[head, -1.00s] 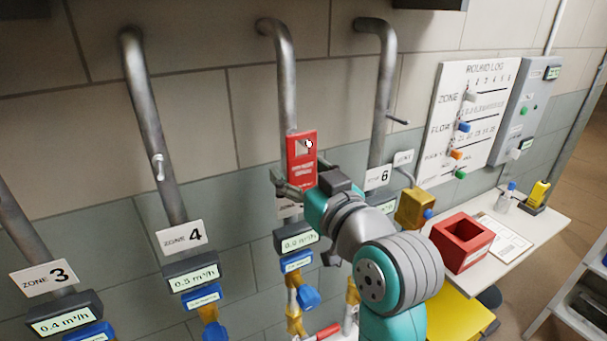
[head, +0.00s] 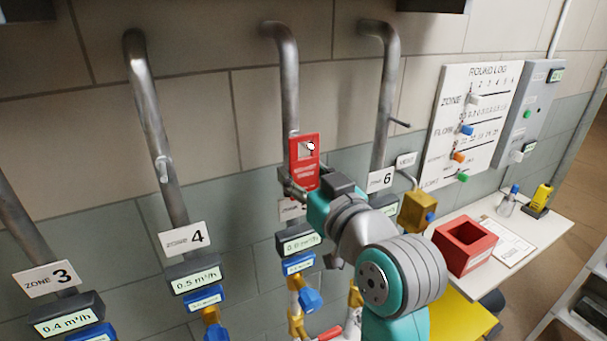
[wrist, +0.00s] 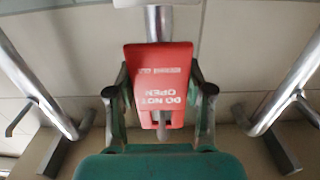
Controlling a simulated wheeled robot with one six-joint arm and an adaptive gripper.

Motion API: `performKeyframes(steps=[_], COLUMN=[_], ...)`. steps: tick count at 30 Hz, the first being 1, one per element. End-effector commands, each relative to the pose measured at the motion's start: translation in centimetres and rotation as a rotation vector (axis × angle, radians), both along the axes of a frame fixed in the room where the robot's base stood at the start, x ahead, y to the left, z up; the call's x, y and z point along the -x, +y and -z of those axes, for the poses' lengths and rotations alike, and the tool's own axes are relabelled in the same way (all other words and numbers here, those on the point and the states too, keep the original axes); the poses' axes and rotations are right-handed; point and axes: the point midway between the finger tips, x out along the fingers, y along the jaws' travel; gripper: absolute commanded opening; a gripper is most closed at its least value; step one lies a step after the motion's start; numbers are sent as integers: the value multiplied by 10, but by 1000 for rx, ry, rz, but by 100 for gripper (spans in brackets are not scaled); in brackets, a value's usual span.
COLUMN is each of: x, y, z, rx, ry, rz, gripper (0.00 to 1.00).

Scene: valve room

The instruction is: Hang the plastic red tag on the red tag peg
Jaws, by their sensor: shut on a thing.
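The red tag (head: 305,175) is a flat plate with white lettering and a square hole near its top. It hangs upright in my gripper (head: 299,190), in front of the middle pipe (head: 289,90). A pale peg tip (head: 311,147) shows at the hole's right side. In the wrist view the tag (wrist: 158,70) appears inverted, with my gripper's fingers (wrist: 160,98) shut on its two sides. There a grey peg (wrist: 162,131) appears to stick through the hole and past the tag's edge. The peg's base is hidden behind the tag.
Bare pegs stick out of the Zone 4 pipe (head: 150,110) and the Zone 6 pipe (head: 383,90) on either side. Meters and valves sit below the tag. At right are a red open box (head: 466,240) on a table (head: 545,232) and a round log board (head: 470,118).

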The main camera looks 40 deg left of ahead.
Motion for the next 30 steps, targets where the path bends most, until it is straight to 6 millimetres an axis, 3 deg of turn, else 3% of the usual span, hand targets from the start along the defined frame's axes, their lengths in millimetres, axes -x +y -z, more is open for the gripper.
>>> performKeyframes(steps=[30], x=[0], y=[0], z=[-12], rx=[0], ry=[0], rz=[0], gripper=[13])
